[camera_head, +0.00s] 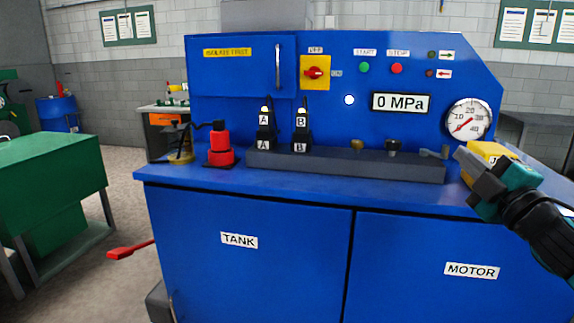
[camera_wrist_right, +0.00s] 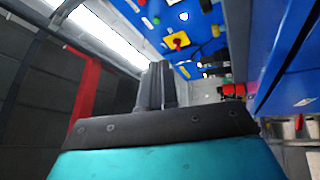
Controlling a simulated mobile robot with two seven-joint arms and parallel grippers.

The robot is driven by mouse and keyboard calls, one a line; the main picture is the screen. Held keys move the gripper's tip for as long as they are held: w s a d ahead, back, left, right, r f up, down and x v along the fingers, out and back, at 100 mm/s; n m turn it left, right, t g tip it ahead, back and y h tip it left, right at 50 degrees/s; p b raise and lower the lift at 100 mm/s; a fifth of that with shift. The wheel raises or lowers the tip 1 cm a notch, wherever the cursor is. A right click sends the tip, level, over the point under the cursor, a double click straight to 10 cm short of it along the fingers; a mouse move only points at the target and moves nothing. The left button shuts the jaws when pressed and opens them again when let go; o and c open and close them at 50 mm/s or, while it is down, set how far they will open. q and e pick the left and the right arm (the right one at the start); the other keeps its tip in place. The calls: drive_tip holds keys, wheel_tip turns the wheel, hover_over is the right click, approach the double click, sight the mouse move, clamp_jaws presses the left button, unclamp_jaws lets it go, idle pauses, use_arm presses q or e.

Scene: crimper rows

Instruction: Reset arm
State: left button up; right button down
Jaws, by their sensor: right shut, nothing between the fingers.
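My right gripper (camera_head: 462,158) is at the right end of the blue machine in the head view, above its top surface. Its fingers are together with nothing between them. In the right wrist view, the closed fingers (camera_wrist_right: 156,84) point toward the blue panel and stand apart from the things around them. A yellow box (camera_head: 492,149) with a partly hidden label sits right behind the gripper. My left gripper is not in view.
The blue machine (camera_head: 250,205) carries a red cylinder (camera_head: 220,145), black levers A (camera_head: 265,130) and B (camera_head: 301,130), and a gauge (camera_head: 468,120). A display (camera_head: 400,102) reads 0 MPa. A red handle (camera_head: 128,250) sticks out low left. A green table (camera_head: 50,165) stands left.

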drive_tip(key=s+a+f+m+g, duration=0.2)
drive_tip(key=f, duration=0.6)
drive_tip(key=s+a+f+m+g+h, duration=0.1)
drive_tip(key=s+a+f+m, duration=0.15)
drive_tip(key=f, duration=0.55)
drive_tip(key=s+a+f+m+g, duration=0.2)
drive_tip(key=f, duration=0.6)
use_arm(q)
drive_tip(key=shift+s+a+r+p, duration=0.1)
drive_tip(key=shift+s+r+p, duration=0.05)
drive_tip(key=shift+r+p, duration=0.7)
use_arm(e)
drive_tip(key=s+a+f+m+g, duration=0.2)
drive_tip(key=s+a+f+m, duration=0.1)
drive_tip(key=s+f, duration=0.6)
drive_tip(key=s+a+f+m+g+h, duration=0.1)
drive_tip(key=s+a+f+m+g, duration=0.2)
drive_tip(key=s+f, duration=0.7)
drive_tip(key=shift+s+a+m, duration=0.35)
drive_tip(key=shift+a+m, duration=0.3)
drive_tip(key=shift+m, duration=0.4)
